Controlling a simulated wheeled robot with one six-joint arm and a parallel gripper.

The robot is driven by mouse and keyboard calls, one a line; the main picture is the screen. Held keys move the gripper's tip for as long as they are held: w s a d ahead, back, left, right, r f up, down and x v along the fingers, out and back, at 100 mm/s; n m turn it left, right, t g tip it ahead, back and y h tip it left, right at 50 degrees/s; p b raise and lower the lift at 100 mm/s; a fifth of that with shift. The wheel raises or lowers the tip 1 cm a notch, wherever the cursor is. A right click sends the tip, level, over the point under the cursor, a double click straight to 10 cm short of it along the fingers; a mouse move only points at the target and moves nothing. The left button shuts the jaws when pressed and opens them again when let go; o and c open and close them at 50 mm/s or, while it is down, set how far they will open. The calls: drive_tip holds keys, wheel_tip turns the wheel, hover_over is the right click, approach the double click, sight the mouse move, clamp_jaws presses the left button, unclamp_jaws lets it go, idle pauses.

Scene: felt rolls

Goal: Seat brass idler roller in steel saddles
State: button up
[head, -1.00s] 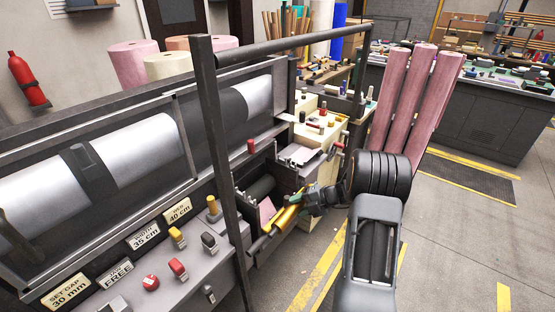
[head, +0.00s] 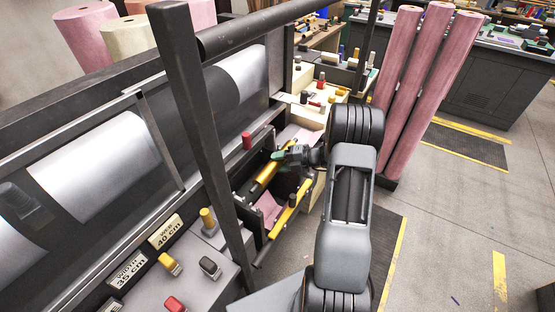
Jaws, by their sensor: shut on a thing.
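My gripper (head: 279,155) is shut on the brass idler roller (head: 264,176), a slim gold-coloured bar. I hold it tilted in the picture, over the dark open bay at the end of the machine. Its upper end is partly hidden by the gripper. The steel saddles cannot be made out clearly in the head view, and I cannot tell whether the roller touches them.
A second yellow bar (head: 289,210) runs along the bay's near side, with pink felt (head: 268,207) beside it. A dark upright post (head: 205,130) stands left of the bay. Tall pink rolls (head: 410,85) stand at the right. The grey floor is open there.

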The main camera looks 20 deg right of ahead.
drive_tip(key=shift+d+r+p, duration=0.2)
drive_tip(key=shift+r+p, duration=0.05)
drive_tip(key=shift+p, duration=0.15)
wheel_tip(320, 180, down, 8)
drive_tip(key=b, duration=0.4)
idle(0.3)
drive_tip(key=shift+f, duration=0.6)
idle(1.6)
drive_tip(key=o, duration=1.2)
drive_tip(key=shift+f, duration=0.15)
drive_tip(key=b+v, duration=0.2)
drive_tip(key=v, duration=1.1)
drive_tip(key=shift+s+d, duration=0.15)
drive_tip(key=shift+d, duration=0.2)
